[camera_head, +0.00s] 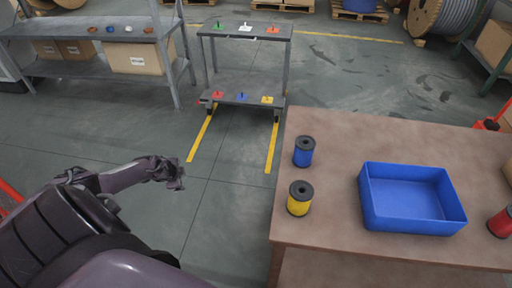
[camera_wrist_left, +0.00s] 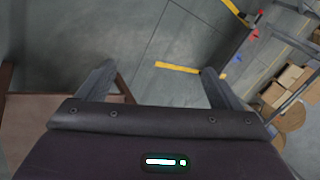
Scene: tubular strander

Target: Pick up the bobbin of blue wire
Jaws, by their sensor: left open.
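The bobbin of blue wire (camera_head: 304,151) stands upright near the left edge of the brown table (camera_head: 330,235), behind a bobbin of yellow wire (camera_head: 300,198). My left gripper (camera_head: 178,173) is over the floor, to the left of the table and well apart from the blue bobbin. In the left wrist view, the two fingers of my left gripper (camera_wrist_left: 157,82) are spread apart with nothing between them. The blue bobbin does not show in the left wrist view. My right gripper is not in view.
A blue open bin (camera_head: 412,226) sits empty on the table, with a red bobbin (camera_head: 501,222) to its right. A grey cart (camera_head: 243,89) with small coloured pegs stands behind. A shelf (camera_head: 95,70) with boxes is at the far left. The floor between is free.

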